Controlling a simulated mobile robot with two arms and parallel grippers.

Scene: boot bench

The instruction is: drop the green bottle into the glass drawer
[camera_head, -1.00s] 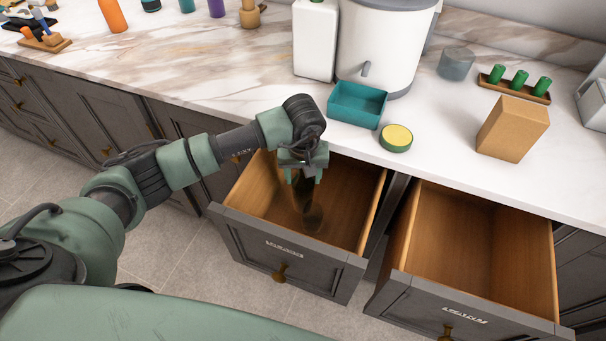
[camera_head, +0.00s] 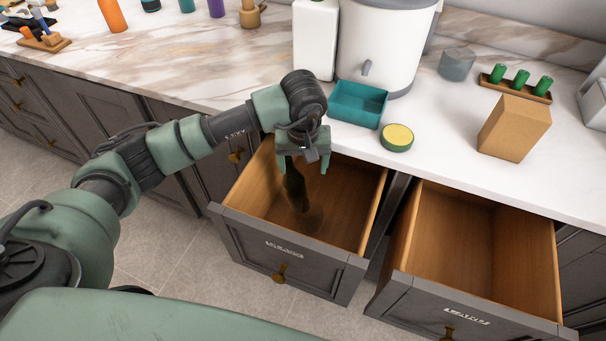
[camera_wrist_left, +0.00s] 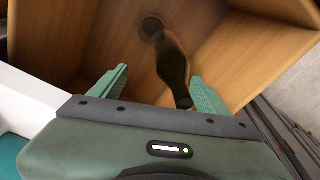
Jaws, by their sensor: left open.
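The dark green bottle (camera_head: 296,190) is inside the left open drawer (camera_head: 240,216), whose label is too blurred to read. It looks tilted in the head view, with its upper end near my left gripper (camera_head: 303,177). My left gripper is open above the drawer, fingers pointing down. In the left wrist view the bottle (camera_wrist_left: 172,68) shows between the spread fingers (camera_wrist_left: 160,76), with a gap on both sides. Its far end is toward the drawer's wooden floor; I cannot tell whether it rests there. My right gripper is not in view.
A second open drawer (camera_head: 408,230), empty, is to the right. On the counter above stand a teal tray (camera_head: 358,121), a yellow-topped round tin (camera_head: 397,138), a cardboard box (camera_head: 513,128) and a white dispenser (camera_head: 385,50). Several green cylinders sit on a wooden rack (camera_head: 535,96).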

